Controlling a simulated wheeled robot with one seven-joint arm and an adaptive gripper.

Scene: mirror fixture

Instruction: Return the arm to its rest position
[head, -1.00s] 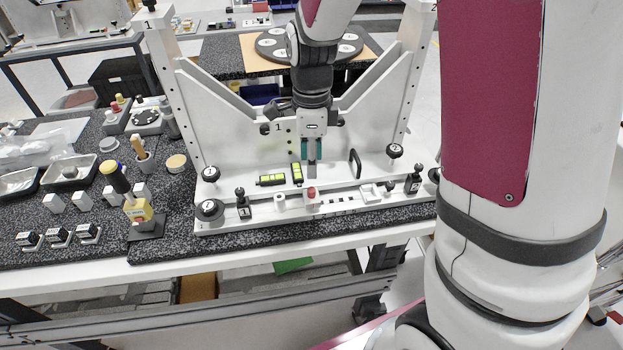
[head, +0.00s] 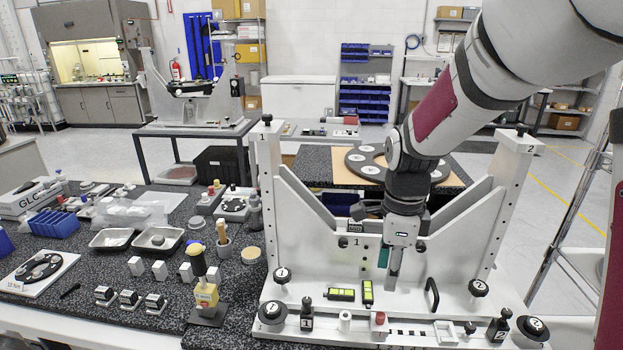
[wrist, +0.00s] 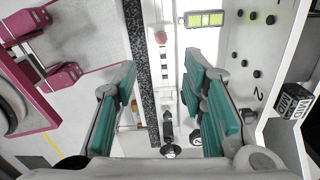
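My gripper (head: 388,265) hangs fingers down in front of the white mirror fixture (head: 320,245), above its base ledge. The wrist view shows its two teal-padded fingers (wrist: 160,75) spread apart with nothing held between them. My arm comes down from the upper right of the head view and hides part of the fixture's back panel. Whether the fingertips touch the fixture cannot be told.
Yellow-green levels (head: 341,295), a red knob (head: 380,318) and a black handle (head: 432,296) are on the fixture base near the gripper. A yellow-and-black tool (head: 207,294) stands left. A round dark plate (head: 368,163) lies behind. Open floor (head: 560,195) shows at right.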

